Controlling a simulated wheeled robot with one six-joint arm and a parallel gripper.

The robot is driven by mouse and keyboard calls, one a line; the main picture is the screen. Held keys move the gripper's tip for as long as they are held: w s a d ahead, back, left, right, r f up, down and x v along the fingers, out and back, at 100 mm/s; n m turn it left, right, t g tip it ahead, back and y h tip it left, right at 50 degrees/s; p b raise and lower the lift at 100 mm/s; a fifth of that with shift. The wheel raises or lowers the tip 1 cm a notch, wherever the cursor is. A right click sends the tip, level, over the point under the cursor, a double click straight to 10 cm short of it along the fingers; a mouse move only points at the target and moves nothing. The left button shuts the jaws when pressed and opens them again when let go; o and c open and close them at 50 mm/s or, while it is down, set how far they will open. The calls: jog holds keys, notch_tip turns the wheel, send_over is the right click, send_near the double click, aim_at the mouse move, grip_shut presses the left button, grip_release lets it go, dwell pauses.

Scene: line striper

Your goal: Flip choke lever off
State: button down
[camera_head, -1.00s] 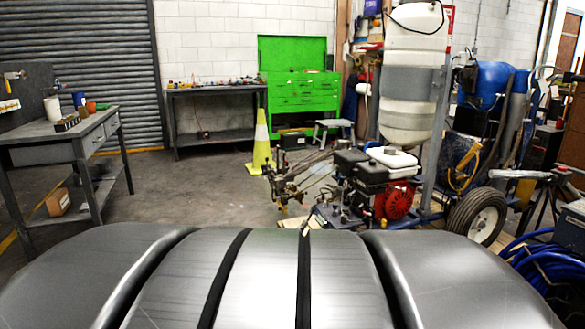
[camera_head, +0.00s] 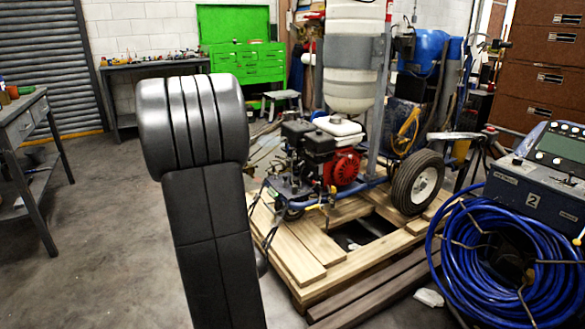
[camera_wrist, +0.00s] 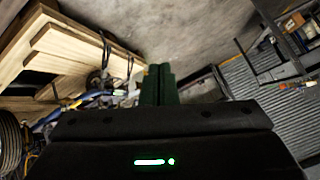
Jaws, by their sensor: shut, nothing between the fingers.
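The line striper stands on a wooden pallet in the head view, with its red and black engine (camera_head: 340,160) facing me. The choke lever is too small to tell on the engine. A large wheel (camera_head: 417,180) is at the engine's right, and a white tank (camera_head: 352,70) stands behind it. My gripper (camera_wrist: 158,72) shows in the wrist view with its two dark green fingers together and nothing between them. It is over the floor, apart from the striper. In the head view my arm rises left of the engine and hides part of the floor; my gripper does not show there.
The wooden pallet (camera_head: 300,262) has an open gap in its middle. A coil of blue hose (camera_head: 470,265) and a blue control box (camera_head: 535,185) stand at the right. A grey workbench (camera_head: 25,130) is at the left. The floor (camera_head: 105,240) between is clear.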

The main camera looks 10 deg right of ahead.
jog(key=a+f+g+y, duration=0.1)
jog(key=a+y, duration=0.3)
jog(key=a, duration=0.4)
jog(key=s+a+f+m+g+y, duration=0.1)
jog(key=a+f+y, duration=0.2)
jog(key=a, duration=0.6)
jog(key=a+f+g+y+p, duration=0.1)
jog(key=a+f+y, duration=0.2)
jog(key=a, duration=0.6)
jog(key=shift+s+y, duration=0.35)
jog(key=shift+y, duration=0.55)
jog(key=shift+d, duration=0.15)
